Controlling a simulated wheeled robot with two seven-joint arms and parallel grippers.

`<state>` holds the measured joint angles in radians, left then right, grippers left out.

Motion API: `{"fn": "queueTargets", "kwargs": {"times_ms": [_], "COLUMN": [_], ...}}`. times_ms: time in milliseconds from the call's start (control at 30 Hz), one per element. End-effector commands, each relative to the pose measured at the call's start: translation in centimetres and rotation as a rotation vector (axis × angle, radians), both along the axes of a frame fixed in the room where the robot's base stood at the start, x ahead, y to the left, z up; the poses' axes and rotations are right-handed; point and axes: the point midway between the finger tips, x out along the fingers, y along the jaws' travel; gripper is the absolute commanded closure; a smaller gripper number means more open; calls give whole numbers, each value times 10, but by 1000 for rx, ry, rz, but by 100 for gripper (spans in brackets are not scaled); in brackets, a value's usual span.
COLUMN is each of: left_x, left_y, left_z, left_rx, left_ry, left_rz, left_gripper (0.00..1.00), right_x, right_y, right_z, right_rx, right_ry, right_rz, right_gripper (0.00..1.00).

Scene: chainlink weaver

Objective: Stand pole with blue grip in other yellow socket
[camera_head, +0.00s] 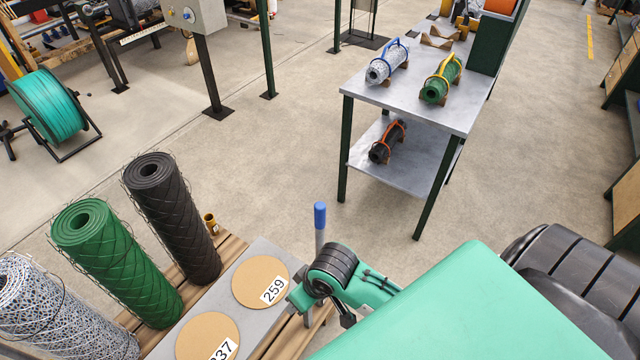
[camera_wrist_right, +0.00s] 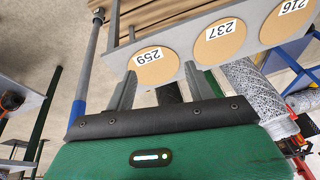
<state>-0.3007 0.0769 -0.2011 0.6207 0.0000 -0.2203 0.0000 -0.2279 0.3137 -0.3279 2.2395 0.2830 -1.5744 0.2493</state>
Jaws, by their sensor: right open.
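The pole stands about upright in the head view, with its blue grip (camera_head: 320,215) at the top and a grey shaft (camera_head: 320,238) below. Its lower part is hidden behind my right arm. In the wrist view the grey shaft (camera_wrist_right: 90,62) and blue grip (camera_wrist_right: 77,110) lie left of my right gripper (camera_wrist_right: 159,88), outside its fingers. That gripper is open with nothing between its fingers. An empty yellow socket (camera_head: 211,223) stands beside the black roll in the head view. The pole's foot and its socket are not clear. My left gripper is out of view.
Black (camera_head: 172,215), green (camera_head: 115,262) and speckled (camera_head: 60,310) mesh rolls stand on the left. A grey board (camera_head: 263,250) carries round tan pads numbered 259 (camera_head: 258,275) and 237 (camera_head: 205,335). A table (camera_head: 430,108) with small rolls stands behind; the floor between is clear.

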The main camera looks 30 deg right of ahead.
Motion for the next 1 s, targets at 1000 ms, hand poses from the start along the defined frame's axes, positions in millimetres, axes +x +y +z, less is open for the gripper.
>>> {"fn": "queueTargets", "kwargs": {"times_ms": [1000], "left_x": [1], "left_y": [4], "left_z": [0], "left_rx": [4], "left_ry": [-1], "left_rz": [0], "left_gripper": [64], "right_x": [218], "right_y": [-185], "right_z": [53], "right_rx": [-113], "right_ry": [319], "right_rz": [-597], "right_gripper": [45]}}
